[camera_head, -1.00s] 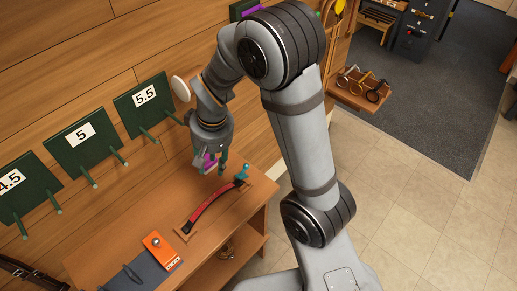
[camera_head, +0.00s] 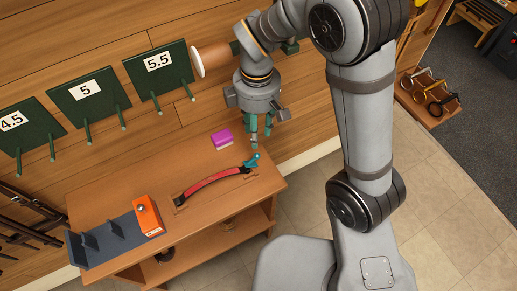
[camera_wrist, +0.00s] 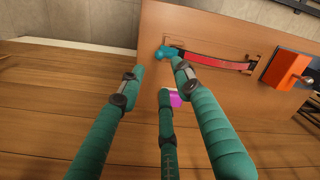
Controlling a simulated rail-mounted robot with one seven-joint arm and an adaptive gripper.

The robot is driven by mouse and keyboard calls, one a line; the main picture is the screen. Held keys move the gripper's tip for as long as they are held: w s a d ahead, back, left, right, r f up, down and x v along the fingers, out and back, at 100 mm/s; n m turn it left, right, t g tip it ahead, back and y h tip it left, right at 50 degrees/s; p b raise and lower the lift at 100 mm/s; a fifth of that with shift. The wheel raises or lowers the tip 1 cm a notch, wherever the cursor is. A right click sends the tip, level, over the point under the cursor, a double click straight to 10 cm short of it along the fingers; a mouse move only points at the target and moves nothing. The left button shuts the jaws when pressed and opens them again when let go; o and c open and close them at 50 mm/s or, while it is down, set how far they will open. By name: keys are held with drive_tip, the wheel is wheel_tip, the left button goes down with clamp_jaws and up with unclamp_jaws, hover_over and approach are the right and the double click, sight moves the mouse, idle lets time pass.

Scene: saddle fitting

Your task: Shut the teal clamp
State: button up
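The teal clamp (camera_head: 251,161) sits at the right end of a curved red strip (camera_head: 213,182) on the wooden bench. A small part of it sticks up. I cannot tell whether its jaw is open or shut. My gripper (camera_head: 255,143) points down just above and behind the clamp, with a small apparent gap. In the wrist view the green fingers (camera_wrist: 160,72) are spread apart with nothing between them. The clamp (camera_wrist: 167,52) shows just past the fingertips, near the right finger. The red strip (camera_wrist: 215,62) runs right from it.
A purple block (camera_head: 221,138) lies on the bench left of my gripper. An orange block (camera_head: 147,214) and a dark slotted rack (camera_head: 95,245) stand at the left end. Green numbered panels with pegs (camera_head: 90,95) and a white disc (camera_head: 197,61) are on the wall.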

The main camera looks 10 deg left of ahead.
sight(257, 154)
drive_tip(key=f, duration=0.9)
drive_tip(key=shift+s+f+b, duration=0.2)
drive_tip(key=shift+f+b, duration=0.1)
drive_tip(key=shift+f, duration=0.05)
drive_tip(key=c, duration=0.3)
clamp_jaws()
